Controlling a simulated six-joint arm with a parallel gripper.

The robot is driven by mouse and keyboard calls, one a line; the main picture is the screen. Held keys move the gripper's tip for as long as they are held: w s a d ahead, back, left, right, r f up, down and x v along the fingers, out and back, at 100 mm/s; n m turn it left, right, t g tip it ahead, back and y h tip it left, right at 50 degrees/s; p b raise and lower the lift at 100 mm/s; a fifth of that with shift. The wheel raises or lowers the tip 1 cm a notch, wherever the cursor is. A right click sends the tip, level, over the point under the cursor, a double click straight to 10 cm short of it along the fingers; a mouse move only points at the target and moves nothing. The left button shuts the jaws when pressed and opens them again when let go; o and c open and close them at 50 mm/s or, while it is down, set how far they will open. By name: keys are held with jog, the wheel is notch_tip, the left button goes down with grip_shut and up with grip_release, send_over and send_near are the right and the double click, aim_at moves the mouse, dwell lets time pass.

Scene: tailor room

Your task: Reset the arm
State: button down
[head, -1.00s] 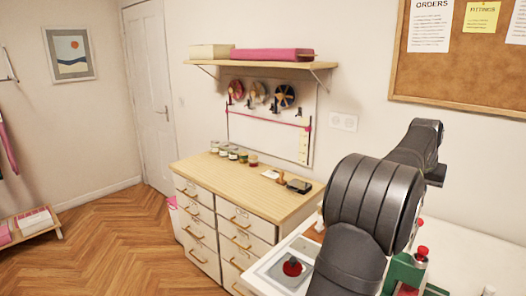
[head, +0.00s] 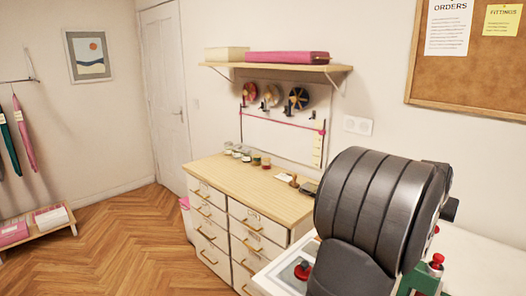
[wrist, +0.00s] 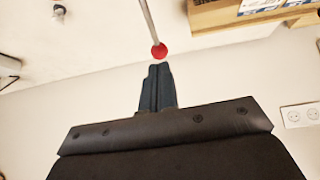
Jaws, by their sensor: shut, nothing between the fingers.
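My gripper (wrist: 159,72) shows in the wrist view with its two dark fingers together and nothing between them. Its tips point toward a red ball-shaped end (wrist: 159,51) on a thin grey rod; I cannot tell whether they touch. In the head view my dark arm fills the lower right, and the gripper itself is not seen there.
A wooden drawer cabinet (head: 226,186) with jars on top stands against the wall, under a shelf (head: 290,68). A white table with a red knob (head: 303,270) lies partly behind my arm. A cork board (head: 470,80) hangs at upper right.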

jog(key=v, duration=0.5)
jog(key=shift+s+a+r, duration=0.15)
jog(key=shift+r, duration=0.15)
